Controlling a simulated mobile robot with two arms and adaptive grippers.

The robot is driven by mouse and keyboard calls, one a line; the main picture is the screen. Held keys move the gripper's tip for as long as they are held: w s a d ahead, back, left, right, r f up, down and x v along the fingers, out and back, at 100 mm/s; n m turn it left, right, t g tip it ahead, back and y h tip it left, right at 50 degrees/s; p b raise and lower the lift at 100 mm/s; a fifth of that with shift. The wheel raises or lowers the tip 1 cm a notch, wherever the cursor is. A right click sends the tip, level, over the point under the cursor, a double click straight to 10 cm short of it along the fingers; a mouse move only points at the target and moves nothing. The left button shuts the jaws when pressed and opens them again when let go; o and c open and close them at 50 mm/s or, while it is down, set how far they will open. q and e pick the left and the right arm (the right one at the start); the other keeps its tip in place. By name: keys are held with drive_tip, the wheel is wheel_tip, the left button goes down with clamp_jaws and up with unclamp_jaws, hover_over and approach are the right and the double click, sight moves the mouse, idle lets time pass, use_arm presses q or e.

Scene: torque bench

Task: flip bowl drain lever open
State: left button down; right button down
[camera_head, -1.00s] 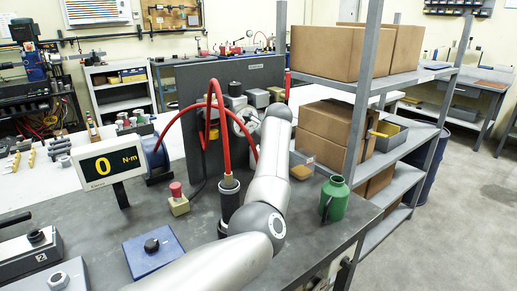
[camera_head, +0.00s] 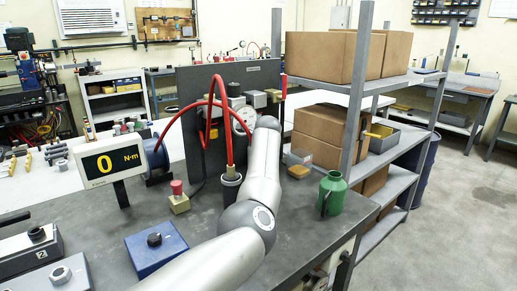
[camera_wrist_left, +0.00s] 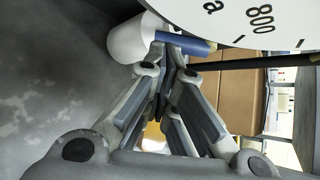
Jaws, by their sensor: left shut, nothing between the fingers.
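In the left wrist view a blue lever-like bar (camera_wrist_left: 187,44) joins a rounded white part (camera_wrist_left: 133,38); it looks like the drain lever, though the bowl itself cannot be made out. My left gripper (camera_wrist_left: 168,78) is shut and empty, its fingertips close under the blue bar. I cannot tell whether they touch it. In the head view my left arm reaches to the dark upright panel (camera_head: 240,75), and its wrist hides the gripper and the lever. My right gripper is in neither view.
A white gauge dial (camera_wrist_left: 250,18) is close above the gripper; it also shows in the head view (camera_head: 246,116). A red hose (camera_head: 213,108) arches left of my arm. The blue box (camera_head: 155,243), torque display (camera_head: 104,160) and green can (camera_head: 333,193) stand on the bench.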

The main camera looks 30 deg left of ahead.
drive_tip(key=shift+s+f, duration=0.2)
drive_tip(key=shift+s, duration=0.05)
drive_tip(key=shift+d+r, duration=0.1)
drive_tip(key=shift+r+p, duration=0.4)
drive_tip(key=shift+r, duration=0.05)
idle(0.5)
